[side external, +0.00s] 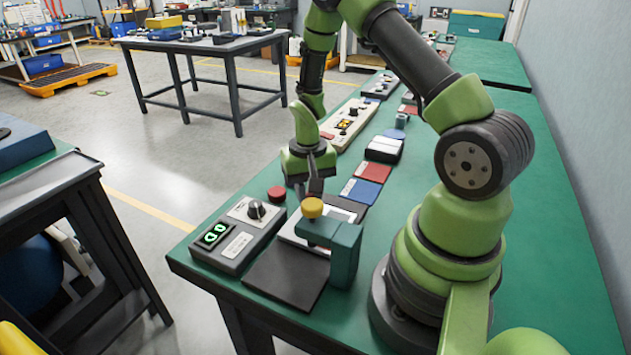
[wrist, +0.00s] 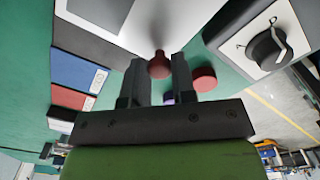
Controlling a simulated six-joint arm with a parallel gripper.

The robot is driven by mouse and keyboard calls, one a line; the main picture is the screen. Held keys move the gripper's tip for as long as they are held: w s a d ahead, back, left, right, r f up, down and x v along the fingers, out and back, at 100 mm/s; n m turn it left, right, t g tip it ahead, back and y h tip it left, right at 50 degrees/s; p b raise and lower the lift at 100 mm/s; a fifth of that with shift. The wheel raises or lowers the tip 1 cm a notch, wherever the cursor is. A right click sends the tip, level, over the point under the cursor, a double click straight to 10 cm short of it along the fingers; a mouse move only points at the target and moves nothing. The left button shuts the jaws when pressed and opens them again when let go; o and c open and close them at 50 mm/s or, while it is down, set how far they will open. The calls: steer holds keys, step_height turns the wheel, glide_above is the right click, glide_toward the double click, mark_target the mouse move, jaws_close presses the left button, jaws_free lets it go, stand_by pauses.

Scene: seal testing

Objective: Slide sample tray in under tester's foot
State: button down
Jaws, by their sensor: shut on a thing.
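The sample tray (side external: 343,212) is a flat white-topped slab with dark sides, beside the tester in the side view. In the wrist view its white top (wrist: 185,22) fills the upper middle, with a grey patch on it. My gripper (side external: 313,190) is shut on the tray's red knob (wrist: 159,66), between the two dark fingers in the wrist view. The tester (side external: 345,262) has a teal post and an arm with a yellow cap (side external: 312,207). A pale surface shows below that arm. The foot itself is hidden, so I cannot tell how it sits over the tray.
A control box (side external: 225,250) with a green display and black dial stands left of the tester. A dark plate (side external: 285,280) lies in front. A red round button (side external: 277,193) is left of my gripper. Red and blue blocks (side external: 361,190) and a white-topped box (side external: 384,148) lie behind.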

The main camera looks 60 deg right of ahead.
steer(key=c, duration=0.9)
jaws_free()
steer(key=shift+c, duration=0.2)
step_height(320, 180, up, 10)
